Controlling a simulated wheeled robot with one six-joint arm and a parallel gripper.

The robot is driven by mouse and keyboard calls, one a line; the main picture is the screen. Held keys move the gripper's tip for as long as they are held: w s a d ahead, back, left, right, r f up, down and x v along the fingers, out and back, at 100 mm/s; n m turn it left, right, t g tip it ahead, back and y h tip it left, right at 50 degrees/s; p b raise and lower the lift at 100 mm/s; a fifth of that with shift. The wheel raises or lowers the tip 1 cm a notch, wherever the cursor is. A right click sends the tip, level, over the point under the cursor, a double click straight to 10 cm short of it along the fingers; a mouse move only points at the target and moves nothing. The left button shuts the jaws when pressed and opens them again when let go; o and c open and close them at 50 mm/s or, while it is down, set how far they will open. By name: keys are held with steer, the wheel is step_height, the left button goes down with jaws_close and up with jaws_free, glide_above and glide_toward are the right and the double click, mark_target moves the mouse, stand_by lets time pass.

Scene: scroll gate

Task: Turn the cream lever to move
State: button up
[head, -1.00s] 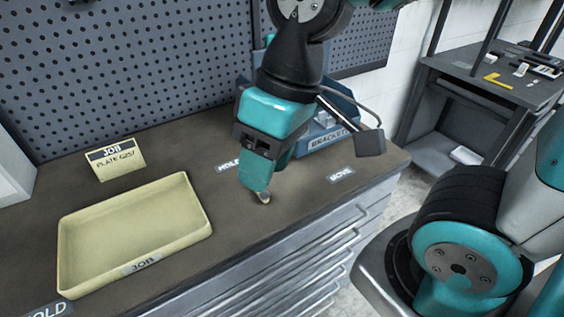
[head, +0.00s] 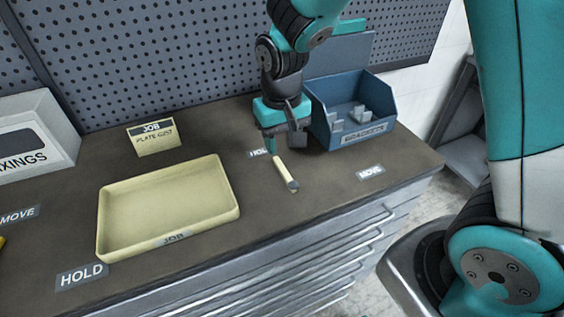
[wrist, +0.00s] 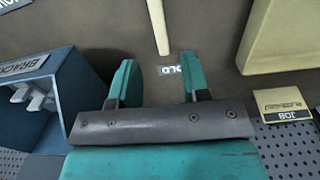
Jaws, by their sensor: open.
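The cream lever (head: 283,170) lies low over the bench top, with a grey end at the front. Its cream end points back toward the HOLD label (head: 258,153), which my gripper partly hides. The MOVE label (head: 370,172) is to the lever's right. My gripper (head: 284,143) is just behind the lever's cream end. In the wrist view, the open jaws of my gripper (wrist: 156,75) have nothing between them. The lever (wrist: 158,25) shows there beyond the fingertips, in line with the gap, next to the HOLD label (wrist: 170,70).
A blue brackets bin (head: 350,112) stands close to the right of my gripper. A cream JOB tray (head: 222,213) and a job card (head: 153,137) are to the left. Another HOLD label (head: 82,275) and MOVE label (head: 18,216) lie at far left. Pegboard is behind.

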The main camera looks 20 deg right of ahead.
mark_target(282, 167)
step_height(282, 167, down, 7)
steer(key=shift+f, duration=0.1)
stand_by(0.3)
jaws_close()
